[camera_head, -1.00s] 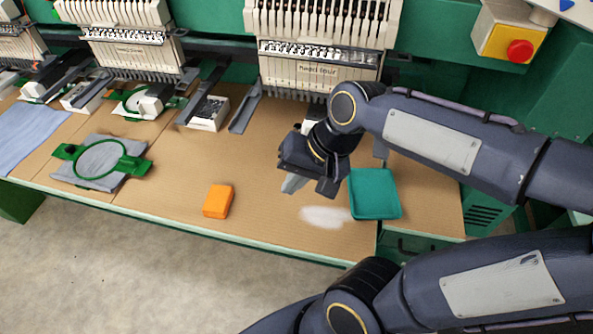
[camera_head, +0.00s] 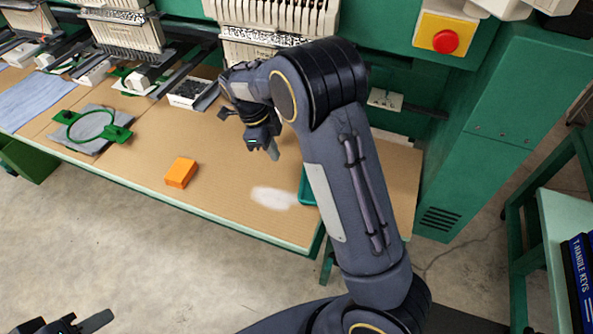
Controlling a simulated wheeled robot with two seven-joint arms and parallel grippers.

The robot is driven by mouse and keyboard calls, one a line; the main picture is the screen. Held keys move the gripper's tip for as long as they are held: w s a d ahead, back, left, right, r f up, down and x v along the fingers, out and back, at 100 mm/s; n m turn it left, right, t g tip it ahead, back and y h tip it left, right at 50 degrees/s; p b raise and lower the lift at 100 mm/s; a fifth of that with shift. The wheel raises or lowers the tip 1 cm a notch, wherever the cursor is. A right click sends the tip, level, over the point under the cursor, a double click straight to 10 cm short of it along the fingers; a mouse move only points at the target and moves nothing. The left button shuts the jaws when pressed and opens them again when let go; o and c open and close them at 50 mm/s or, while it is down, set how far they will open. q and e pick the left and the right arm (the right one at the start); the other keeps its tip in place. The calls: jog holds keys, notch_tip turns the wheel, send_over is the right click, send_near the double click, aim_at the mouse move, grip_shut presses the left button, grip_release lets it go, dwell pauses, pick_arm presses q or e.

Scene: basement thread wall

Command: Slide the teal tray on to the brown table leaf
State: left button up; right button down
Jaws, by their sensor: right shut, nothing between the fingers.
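The teal tray (camera_head: 306,191) lies on the table, mostly hidden behind my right arm; only its left edge shows. A brown table leaf (camera_head: 402,185) shows to the right of that arm. The seam between it and the main tabletop is hidden, so I cannot tell how the tray lies across it. My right gripper (camera_head: 273,151) is shut and empty, above the table, up and to the left of the tray's visible edge. My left gripper (camera_head: 90,322) is partly in view at the bottom left, over the floor and far from the tray; its jaw opening is unclear.
An orange block (camera_head: 181,173) and a pale patch (camera_head: 272,198) lie on the tabletop left of the tray. A green hoop (camera_head: 92,126) on grey cloth lies further left. Embroidery machines (camera_head: 270,30) line the back. A green cabinet (camera_head: 480,140) stands right of the leaf.

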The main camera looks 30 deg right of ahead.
aim_at(306, 196)
jog(key=x, duration=0.7)
jog(key=shift+s+f+p, duration=0.1)
jog(key=shift+f+p, duration=0.1)
jog(key=shift+p, duration=0.2)
jog(key=s+d+p, duration=0.1)
jog(key=s+d, duration=0.1)
jog(key=shift+d, duration=0.3)
jog(key=shift+s+d, duration=0.2)
jog(key=shift+d, duration=0.05)
jog(key=s+d, duration=0.2)
jog(key=d, duration=0.1)
jog(key=shift+s+b, duration=0.3)
jog(key=shift+b, duration=0.1)
jog(key=shift+w, duration=0.15)
